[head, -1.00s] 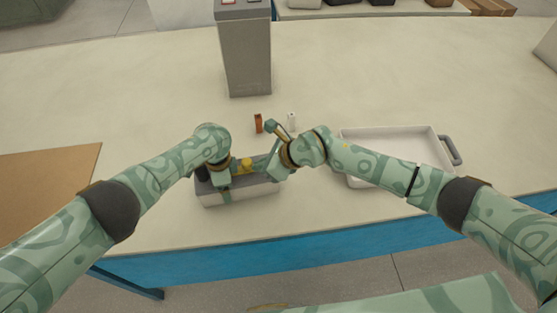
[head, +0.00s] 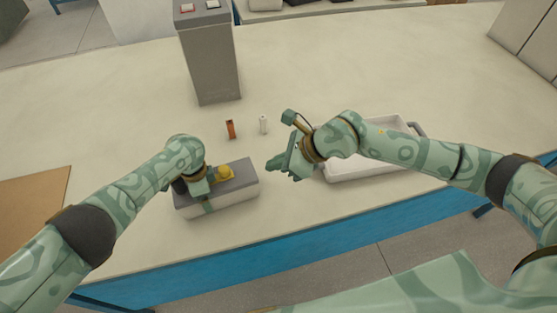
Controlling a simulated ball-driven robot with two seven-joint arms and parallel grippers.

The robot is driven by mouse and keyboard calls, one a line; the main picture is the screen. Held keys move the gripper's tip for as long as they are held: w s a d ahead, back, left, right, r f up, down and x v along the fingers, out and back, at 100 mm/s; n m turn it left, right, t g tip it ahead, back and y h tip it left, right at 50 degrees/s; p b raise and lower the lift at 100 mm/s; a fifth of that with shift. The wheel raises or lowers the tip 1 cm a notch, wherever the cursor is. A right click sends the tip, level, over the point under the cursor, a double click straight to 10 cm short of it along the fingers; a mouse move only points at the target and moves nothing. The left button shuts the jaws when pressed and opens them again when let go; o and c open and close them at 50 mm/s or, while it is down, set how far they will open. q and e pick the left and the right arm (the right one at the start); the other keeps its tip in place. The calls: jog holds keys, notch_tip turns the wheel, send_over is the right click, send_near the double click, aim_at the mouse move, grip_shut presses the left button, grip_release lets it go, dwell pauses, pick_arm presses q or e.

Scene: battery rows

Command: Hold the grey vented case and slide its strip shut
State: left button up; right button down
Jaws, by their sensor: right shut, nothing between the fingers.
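The grey vented case (head: 236,203) lies on the table in the lower middle of the head view, a long box with a darker grey top and paler sides. A yellow piece (head: 226,173) shows on its top; I cannot make out the strip's exact position. My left gripper (head: 206,196) is over the case's left part, with one finger down against the front wall; its other finger is hidden. My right gripper (head: 274,164) is shut and empty, to the right of the case and apart from it.
A tall grey box (head: 210,65) stands behind. A small brown-orange piece (head: 230,129) and a white cylinder (head: 263,124) stand on the table behind the case. A white tray (head: 345,171) with dark handles is at right, partly behind my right arm. A brown board (head: 30,205) lies at left.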

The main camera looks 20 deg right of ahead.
pick_arm(q)
jog(key=o, duration=1.2)
notch_tip(320, 180, up, 12)
jog(key=shift+f, duration=0.1)
pick_arm(e)
jog(key=shift+s+d+r, duration=0.15)
jog(key=shift+d+r, duration=0.2)
